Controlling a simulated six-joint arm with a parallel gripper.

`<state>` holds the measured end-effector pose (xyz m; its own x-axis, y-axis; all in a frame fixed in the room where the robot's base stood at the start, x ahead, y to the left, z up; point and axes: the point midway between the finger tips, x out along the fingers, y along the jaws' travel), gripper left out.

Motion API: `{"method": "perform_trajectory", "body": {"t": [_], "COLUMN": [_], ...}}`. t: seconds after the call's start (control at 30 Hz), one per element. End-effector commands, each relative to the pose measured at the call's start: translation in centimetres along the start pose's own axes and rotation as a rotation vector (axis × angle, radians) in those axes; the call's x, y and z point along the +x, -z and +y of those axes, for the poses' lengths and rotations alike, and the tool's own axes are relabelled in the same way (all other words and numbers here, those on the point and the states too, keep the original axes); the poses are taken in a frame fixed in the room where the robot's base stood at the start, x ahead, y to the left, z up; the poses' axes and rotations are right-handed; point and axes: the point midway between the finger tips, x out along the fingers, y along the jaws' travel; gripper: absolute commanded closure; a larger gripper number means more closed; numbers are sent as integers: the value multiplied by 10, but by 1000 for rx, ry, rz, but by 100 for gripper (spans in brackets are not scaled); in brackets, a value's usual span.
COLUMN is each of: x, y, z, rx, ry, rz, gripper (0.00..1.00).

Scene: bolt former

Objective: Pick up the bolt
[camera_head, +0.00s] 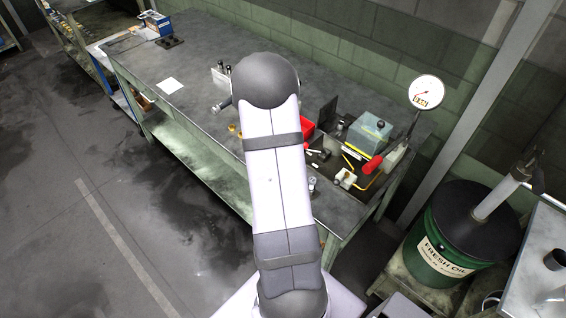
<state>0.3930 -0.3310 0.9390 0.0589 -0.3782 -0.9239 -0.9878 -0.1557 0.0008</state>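I cannot make out a bolt for certain in this view. Small brass-coloured pieces (233,128) lie on the workbench (205,122), just left of my arm, too small to identify. My arm reaches up the middle of the picture, over the workbench, and ends in view at a dark rounded joint. The bench surface behind the arm is hidden.
A green oil drum (447,254) stands at right. The left bench is mostly clear.

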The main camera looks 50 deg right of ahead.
Motion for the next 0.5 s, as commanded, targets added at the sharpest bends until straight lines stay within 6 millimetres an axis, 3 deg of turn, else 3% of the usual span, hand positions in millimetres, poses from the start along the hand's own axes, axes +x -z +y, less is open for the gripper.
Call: {"method": "perform_trajectory", "body": {"t": [0.4,0.5], "x": [9,9], "y": [0,0], "z": [0,0], "rx": [0,0], "ry": [1,1], "rz": [0,0], "gripper": [66,90]}}
